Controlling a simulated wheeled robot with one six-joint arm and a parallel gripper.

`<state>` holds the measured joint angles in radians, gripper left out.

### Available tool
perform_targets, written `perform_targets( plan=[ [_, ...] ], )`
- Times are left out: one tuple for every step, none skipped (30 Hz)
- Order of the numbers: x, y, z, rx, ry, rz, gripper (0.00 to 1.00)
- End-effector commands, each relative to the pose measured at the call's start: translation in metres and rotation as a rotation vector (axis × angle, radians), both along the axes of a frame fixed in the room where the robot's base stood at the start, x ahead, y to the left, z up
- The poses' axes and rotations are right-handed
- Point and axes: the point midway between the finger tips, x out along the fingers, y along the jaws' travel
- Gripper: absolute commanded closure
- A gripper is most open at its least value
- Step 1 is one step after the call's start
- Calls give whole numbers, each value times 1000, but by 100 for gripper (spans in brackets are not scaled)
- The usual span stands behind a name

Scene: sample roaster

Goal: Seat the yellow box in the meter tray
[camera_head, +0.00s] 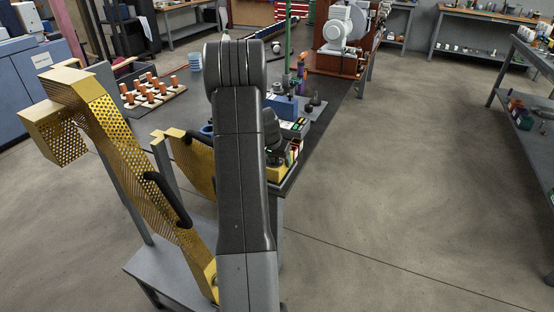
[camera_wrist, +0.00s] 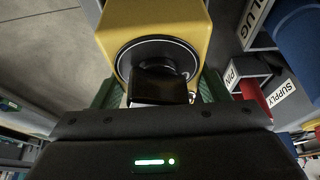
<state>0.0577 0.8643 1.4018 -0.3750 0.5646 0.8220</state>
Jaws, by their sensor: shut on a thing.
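The yellow box (camera_wrist: 150,18) fills the top middle of the wrist view, with a dark round dial or knob on the face toward me. My gripper (camera_wrist: 160,88) is shut on it, with a green finger on either side of the dark part. In the head view the yellow box (camera_head: 277,174) shows just right of my arm, below the dark gripper (camera_head: 275,155), at the bench's near end. No tray marked as the meter tray can be made out. I cannot tell whether the box touches what is below it.
Grey holders labelled PLUG, PIN (camera_wrist: 246,68) and SUPPLY (camera_wrist: 282,92) lie right of the box, with a blue cylinder (camera_wrist: 298,40). A yellow perforated frame (camera_head: 125,130) stands left of my arm.

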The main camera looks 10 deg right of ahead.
Motion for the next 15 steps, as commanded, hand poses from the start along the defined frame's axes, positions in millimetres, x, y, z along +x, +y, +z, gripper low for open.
perform_targets(
  plan=[
    [0,0,-3,0,-2,0,70],
    [0,0,-4,0,-2,0,70],
    [0,0,-6,0,-2,0,70],
    [0,0,-7,0,-2,0,70],
    [0,0,-8,0,-2,0,70],
    [0,0,-9,0,-2,0,70],
    [1,0,-7,0,-2,0,26],
    [1,0,-7,0,-2,0,20],
    [0,0,-7,0,-2,0,12],
    [0,0,-7,0,-2,0,7],
    [0,0,-7,0,-1,0,7],
    [0,0,-7,0,-1,0,7],
    [0,0,-7,-1,-1,0,7],
    [0,0,-7,-1,-1,0,7],
    [0,0,-7,-1,-1,0,7]
  ],
)
